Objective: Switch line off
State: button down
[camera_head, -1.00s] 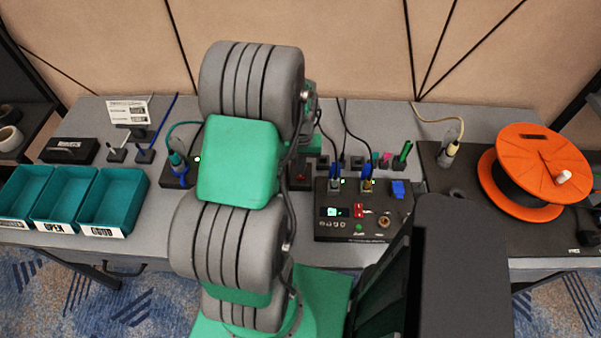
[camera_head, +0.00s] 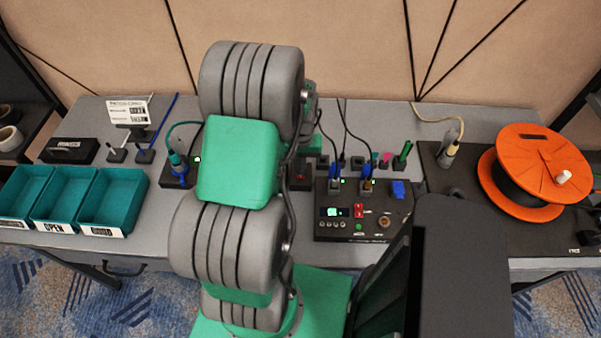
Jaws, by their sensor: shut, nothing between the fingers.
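A black control box (camera_head: 338,236) stands on the table right of my arm. Its top has a small lit display (camera_head: 333,212), a red switch-like part (camera_head: 359,211), a green button or light (camera_head: 359,227) and a round brass-coloured part (camera_head: 384,222). Two blue plugs with cables (camera_head: 335,174) stand at its back edge, with small green lights beside them. The position of the red part is too small to read surely. My grey and green arm fills the middle of the view. My gripper is not visible; the arm hides the area behind it.
Teal bins (camera_head: 110,202) line the front left. An orange reel (camera_head: 538,165) stands on the right. A black box with a blue connector (camera_head: 176,172) sits left of my arm, and a partly hidden box (camera_head: 300,178) sits right of it. Several coloured pieces stand behind the control box.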

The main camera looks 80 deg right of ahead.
jog(key=shift+f+b, duration=0.65)
jog(key=shift+f, duration=0.25)
dwell(0.3)
jog(key=shift+r, duration=0.1)
jog(key=shift+r+p, duration=2.5)
jog(key=shift+r, duration=0.9)
